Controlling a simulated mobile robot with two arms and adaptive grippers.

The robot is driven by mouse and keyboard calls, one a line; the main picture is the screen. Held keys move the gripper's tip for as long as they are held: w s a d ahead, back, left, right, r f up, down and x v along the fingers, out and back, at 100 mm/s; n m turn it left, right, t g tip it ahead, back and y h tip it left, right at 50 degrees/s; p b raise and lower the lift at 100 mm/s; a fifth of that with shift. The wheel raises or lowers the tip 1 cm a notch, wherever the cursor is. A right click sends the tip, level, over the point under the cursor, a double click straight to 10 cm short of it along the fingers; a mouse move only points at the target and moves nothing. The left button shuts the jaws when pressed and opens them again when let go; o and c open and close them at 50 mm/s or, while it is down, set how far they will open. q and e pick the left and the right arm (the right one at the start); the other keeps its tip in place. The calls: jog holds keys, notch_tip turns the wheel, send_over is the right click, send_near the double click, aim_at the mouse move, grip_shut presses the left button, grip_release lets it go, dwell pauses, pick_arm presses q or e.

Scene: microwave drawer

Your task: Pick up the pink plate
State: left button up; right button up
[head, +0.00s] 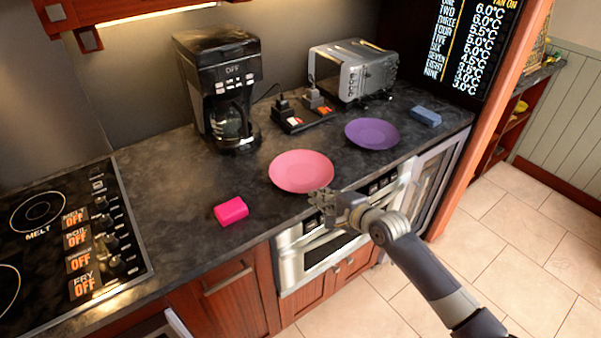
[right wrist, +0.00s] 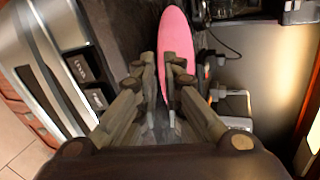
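The pink plate (head: 301,171) lies near the counter's front edge in the head view. It also shows in the right wrist view (right wrist: 175,40), seen almost edge-on. My right gripper (head: 325,194) is at the plate's near right rim. In the right wrist view its fingers (right wrist: 162,75) are close together on either side of the rim and appear shut on it. I cannot see clear space between the plate and the counter. My left gripper is not in view.
A purple plate (head: 372,134) lies to the right of the pink plate. A bright pink block (head: 231,211) is to its left. A coffee maker (head: 219,90), a toaster (head: 352,72) and a cooktop (head: 65,240) stand around. The counter (head: 185,185) between cooktop and pink plate is mostly clear.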

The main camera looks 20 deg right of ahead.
jog(key=shift+w+a, duration=0.25)
jog(key=shift+w, duration=0.15)
jog(key=shift+p+x, duration=0.55)
jog(key=shift+x, duration=1.65)
jog(key=shift+d, duration=0.15)
jog(key=shift+c, duration=0.3)
jog(key=shift+f, duration=0.1)
grip_shut()
